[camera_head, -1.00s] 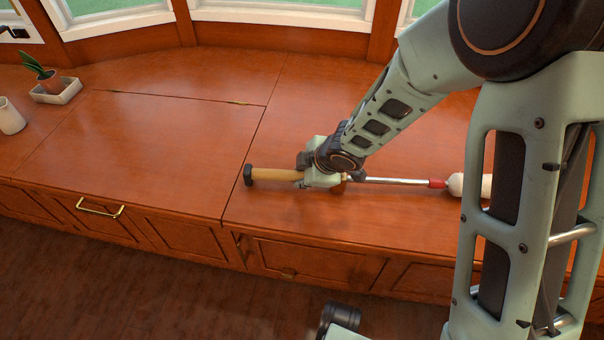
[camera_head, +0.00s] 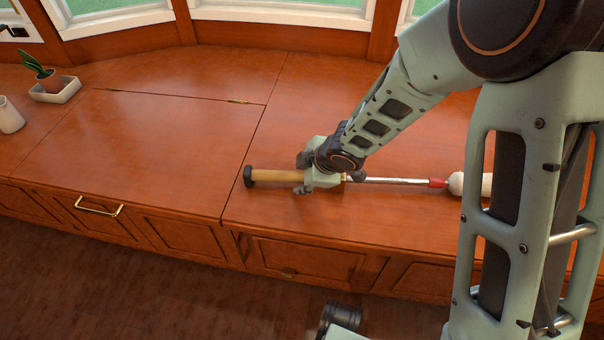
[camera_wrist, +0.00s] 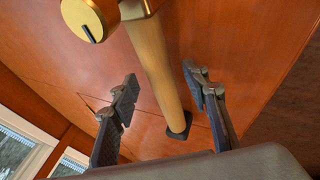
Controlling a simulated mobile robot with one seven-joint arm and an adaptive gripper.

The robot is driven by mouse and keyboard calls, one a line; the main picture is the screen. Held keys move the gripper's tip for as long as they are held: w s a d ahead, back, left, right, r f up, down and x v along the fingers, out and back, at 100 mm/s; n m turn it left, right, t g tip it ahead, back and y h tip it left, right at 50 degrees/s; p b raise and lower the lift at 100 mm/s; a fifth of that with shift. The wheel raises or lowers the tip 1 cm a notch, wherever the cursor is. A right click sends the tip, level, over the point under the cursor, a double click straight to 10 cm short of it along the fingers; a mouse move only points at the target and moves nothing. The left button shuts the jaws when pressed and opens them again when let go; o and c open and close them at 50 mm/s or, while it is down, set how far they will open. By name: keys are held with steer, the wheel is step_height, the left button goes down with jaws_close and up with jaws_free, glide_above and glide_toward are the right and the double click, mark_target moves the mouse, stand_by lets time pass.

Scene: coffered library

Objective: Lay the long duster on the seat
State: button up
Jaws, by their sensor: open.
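The long duster has a wooden handle (camera_head: 277,175) with a dark end cap, a metal rod (camera_head: 395,181), a red collar and a pale head (camera_head: 470,184). It lies along the wooden seat (camera_head: 330,230), near its front edge, with the handle to the left. My arm hides part of the head. My gripper (camera_head: 308,182) is over the handle. In the wrist view the open fingers (camera_wrist: 165,110) stand on either side of the handle (camera_wrist: 158,70), with a gap on both sides. The dark end cap (camera_wrist: 180,128) shows beyond them, at the seat.
On the left, a potted plant (camera_head: 48,80) sits in a white tray (camera_head: 57,92), with a white cup (camera_head: 10,116) nearby. A brass handle (camera_head: 99,207) sticks out from the seat front. Windows line the back. The middle of the seat is clear.

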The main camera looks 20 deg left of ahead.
steer(key=shift+d, duration=0.1)
steer(key=v, duration=1.1)
steer(key=shift+r, duration=0.4)
stand_by(0.6)
steer(key=shift+s+d, duration=0.1)
steer(key=shift+d, duration=0.05)
